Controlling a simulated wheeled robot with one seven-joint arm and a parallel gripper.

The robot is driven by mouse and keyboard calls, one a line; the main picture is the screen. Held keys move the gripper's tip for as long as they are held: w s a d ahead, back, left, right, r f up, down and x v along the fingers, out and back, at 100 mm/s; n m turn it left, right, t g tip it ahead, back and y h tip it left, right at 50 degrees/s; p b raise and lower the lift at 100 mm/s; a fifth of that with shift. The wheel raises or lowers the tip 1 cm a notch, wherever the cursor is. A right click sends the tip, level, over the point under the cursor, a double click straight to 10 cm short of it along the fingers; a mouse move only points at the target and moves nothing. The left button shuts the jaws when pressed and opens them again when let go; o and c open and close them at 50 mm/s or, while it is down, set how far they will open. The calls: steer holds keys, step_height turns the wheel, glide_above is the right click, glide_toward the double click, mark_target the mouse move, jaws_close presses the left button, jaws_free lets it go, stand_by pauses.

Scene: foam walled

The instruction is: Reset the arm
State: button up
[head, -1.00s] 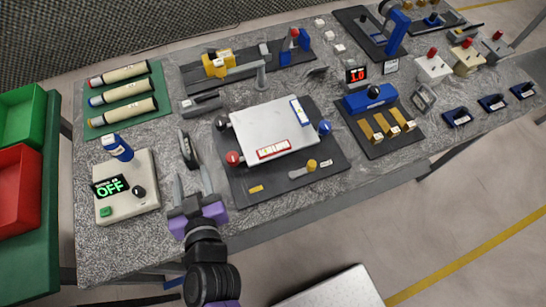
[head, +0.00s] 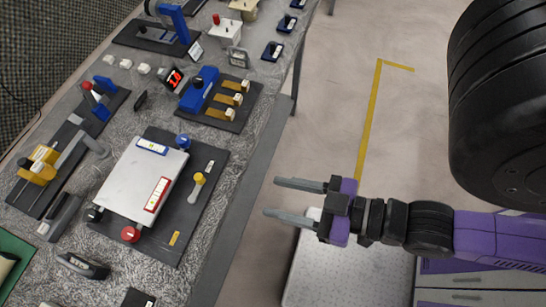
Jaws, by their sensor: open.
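My gripper (head: 276,199) is open and empty in the head view. It hangs over the floor to the right of the workbench (head: 215,255), with its two grey fingers pointing left toward the bench edge. The purple and black arm (head: 430,225) reaches in from the right. The fingers touch nothing that I can see.
On the bench stand a white plate on a dark base (head: 143,178), a blue device with yellow levers (head: 218,97) and a yellow clamp (head: 40,165). A light grey platform (head: 318,270) is below my gripper. Open floor (head: 340,60) with yellow lines lies beyond.

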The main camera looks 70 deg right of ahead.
steer(key=shift+d+r, duration=0.25)
steer(key=shift+r, duration=0.2)
steer(key=shift+f+b, duration=0.9)
steer(key=shift+f, duration=0.05)
